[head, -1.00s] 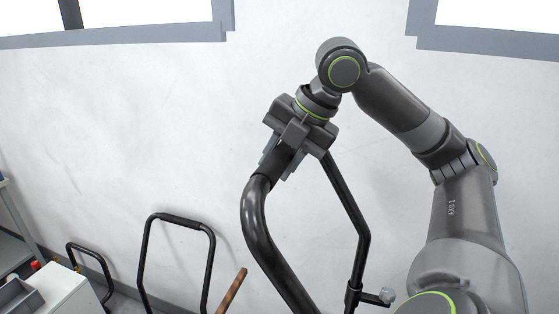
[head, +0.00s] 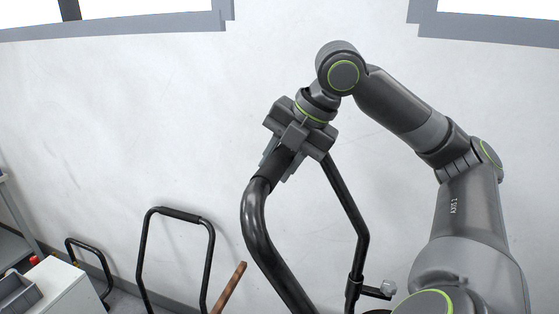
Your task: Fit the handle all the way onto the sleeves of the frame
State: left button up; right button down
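The handle (head: 257,222) is a bent black tube in the middle of the head view, with two legs running down. My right gripper (head: 283,160) is shut on the handle's top bar, around the dark grip section. One leg bends down on the left and the other (head: 344,205) runs down on the right. My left gripper is not in view.
Another black tubular handle (head: 180,215) stands at the lower left, with a smaller one (head: 90,250) beyond it. A brown rod (head: 231,287) leans nearby. A white cabinet (head: 66,290) and a grey bin (head: 17,298) are at the lower left corner.

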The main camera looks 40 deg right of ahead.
jog(key=shift+a, duration=0.1)
jog(key=c, duration=0.9)
grip_release()
jog(key=shift+f, duration=0.1)
jog(key=shift+s+r, duration=0.1)
jog(key=shift+r, duration=0.2)
jog(key=p+v, duration=0.1)
jog(key=v, duration=1.6)
